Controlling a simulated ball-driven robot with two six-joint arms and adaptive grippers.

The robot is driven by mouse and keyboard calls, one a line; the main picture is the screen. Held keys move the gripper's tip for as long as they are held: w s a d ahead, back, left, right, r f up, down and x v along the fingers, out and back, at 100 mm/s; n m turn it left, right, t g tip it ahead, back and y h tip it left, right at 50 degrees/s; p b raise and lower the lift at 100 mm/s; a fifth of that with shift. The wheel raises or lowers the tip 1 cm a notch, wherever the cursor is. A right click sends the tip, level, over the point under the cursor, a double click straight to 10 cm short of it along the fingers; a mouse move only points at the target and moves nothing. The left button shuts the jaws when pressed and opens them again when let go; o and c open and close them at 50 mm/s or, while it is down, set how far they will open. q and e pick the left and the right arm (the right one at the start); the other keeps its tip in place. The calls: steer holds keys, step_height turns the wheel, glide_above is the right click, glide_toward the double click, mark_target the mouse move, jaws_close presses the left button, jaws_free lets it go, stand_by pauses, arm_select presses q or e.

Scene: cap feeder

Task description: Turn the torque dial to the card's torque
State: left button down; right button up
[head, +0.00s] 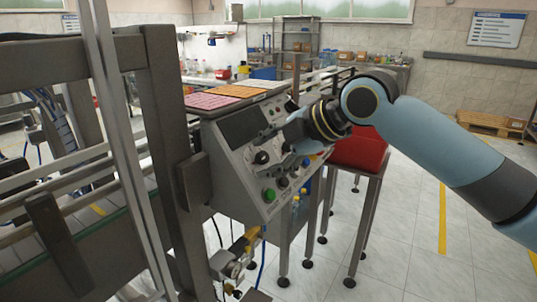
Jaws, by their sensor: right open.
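The grey sloped control panel (232,165) stands left of centre in the head view. It carries a black knob (262,157), a second dark knob (283,182) lower right and a green button (269,195). I cannot tell which knob is the torque dial, and no scale is readable. My right gripper (281,154) is open in front of the panel's right part, its fingers close to the upper black knob. I cannot tell whether they touch it. The gripper hides part of the panel. I cannot pick out the torque card. My left gripper is not in view.
Pink (209,101), orange and pale trays lie on top behind the panel. A red bin (360,150) on a stand is to the right, behind my right arm. A conveyor (85,215) with grey frame posts fills the left. The tiled floor at right is clear.

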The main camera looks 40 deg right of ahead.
jaws_close()
stand_by(0.4)
